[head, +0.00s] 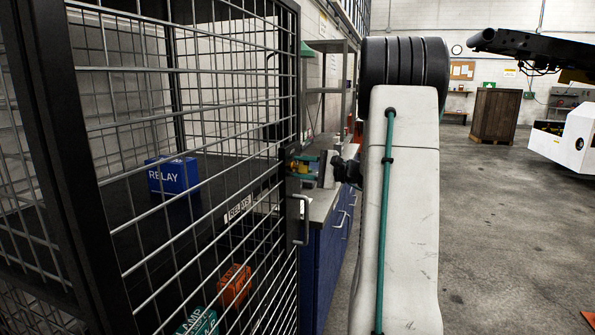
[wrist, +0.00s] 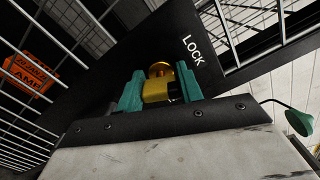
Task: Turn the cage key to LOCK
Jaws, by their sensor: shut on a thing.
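The brass-yellow key (wrist: 156,91) sits at a round brass lock (wrist: 160,69) on the dark plate of the cage (head: 292,90) door. White lettering LOCK (wrist: 193,50) is on the plate, up and right of the key in the wrist view. My gripper (wrist: 159,84) has its teal fingers shut on the key, one on each side. In the head view my gripper (head: 302,169) is at the door's edge and the key is small there. The key's exact turn angle is hard to tell, as the fingers hide part of it.
Inside the cage are a blue RELAY box (head: 173,176), an orange box (head: 234,286) and a teal box (head: 198,322). A door handle (head: 301,220) is just below my gripper. A blue cabinet (head: 325,255) stands behind the door. Open floor lies at right.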

